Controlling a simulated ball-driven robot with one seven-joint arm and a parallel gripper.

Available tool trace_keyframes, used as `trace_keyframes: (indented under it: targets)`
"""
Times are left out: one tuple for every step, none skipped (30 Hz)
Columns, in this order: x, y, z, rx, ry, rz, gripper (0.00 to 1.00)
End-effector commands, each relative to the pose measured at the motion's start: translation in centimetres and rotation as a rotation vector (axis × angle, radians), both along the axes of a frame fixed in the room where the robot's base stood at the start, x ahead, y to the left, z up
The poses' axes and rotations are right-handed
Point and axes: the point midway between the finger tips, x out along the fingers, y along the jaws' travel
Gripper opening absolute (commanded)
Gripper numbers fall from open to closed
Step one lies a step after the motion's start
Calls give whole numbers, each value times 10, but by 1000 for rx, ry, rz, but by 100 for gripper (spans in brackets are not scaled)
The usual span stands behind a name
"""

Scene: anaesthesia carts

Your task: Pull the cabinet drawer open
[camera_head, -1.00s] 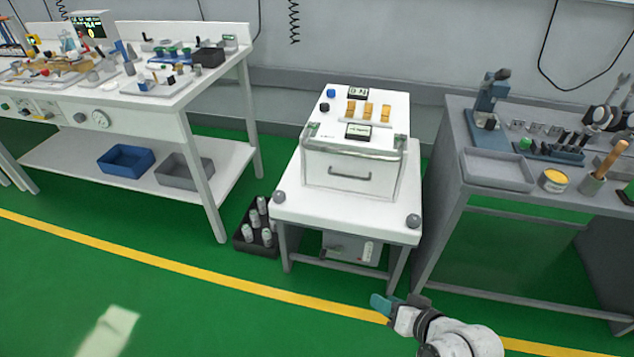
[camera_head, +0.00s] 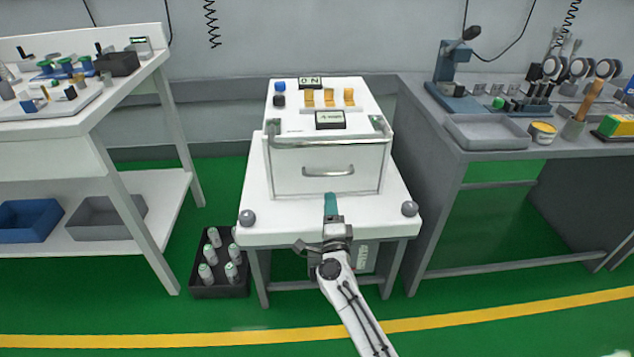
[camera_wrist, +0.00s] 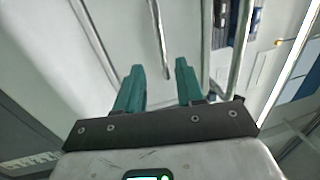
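The white cabinet (camera_head: 285,180) stands on a white cart with a closed-looking drawer front (camera_head: 300,183). Its silver drawer handle (camera_head: 328,172) runs level across that front. My gripper (camera_head: 331,200) is in front of and just below the handle in the head view, its teal fingers pointing at the cabinet. In the wrist view my gripper (camera_wrist: 160,66) is open, with two teal fingers apart and nothing held between them. A silver bar that looks like the drawer handle (camera_wrist: 157,38) lies ahead, in line with the gap; contact cannot be told.
A thicker rail (camera_head: 325,143) crosses above the drawer. The cart top (camera_head: 285,222) has round grey corner knobs. A black crate of bottles (camera_head: 222,285) stands on the floor to its left. A white bench (camera_head: 60,150) is at left, a grey bench (camera_head: 480,153) at right.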

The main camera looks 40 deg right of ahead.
Motion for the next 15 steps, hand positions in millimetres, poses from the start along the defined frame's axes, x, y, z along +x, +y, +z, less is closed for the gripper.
trace_keyframes:
  targets:
    - [7, -5, 1, 1, -3, -1, 38]
    - [11, -7, 2, 0, -4, -1, 38]
    - [16, -11, 3, 0, -4, -1, 38]
    - [21, -14, 4, 0, -4, -1, 38]
    - [26, -18, 5, -1, -3, -1, 38]
    - [32, -22, 6, -1, -3, -1, 38]
    - [37, -25, 8, -1, -3, 0, 38]
    - [41, -28, 8, -1, -3, 0, 38]
    - [47, -32, 9, -1, -2, 0, 38]
    - [51, -35, 10, -1, -3, 0, 38]
    - [54, -37, 11, -1, -2, 1, 38]
    - [59, -40, 13, -2, -2, 2, 38]
    - [62, -42, 13, -2, -1, 2, 38]
    - [65, -44, 14, -3, 0, 2, 38]
    - [69, -46, 15, -3, 0, 2, 38]
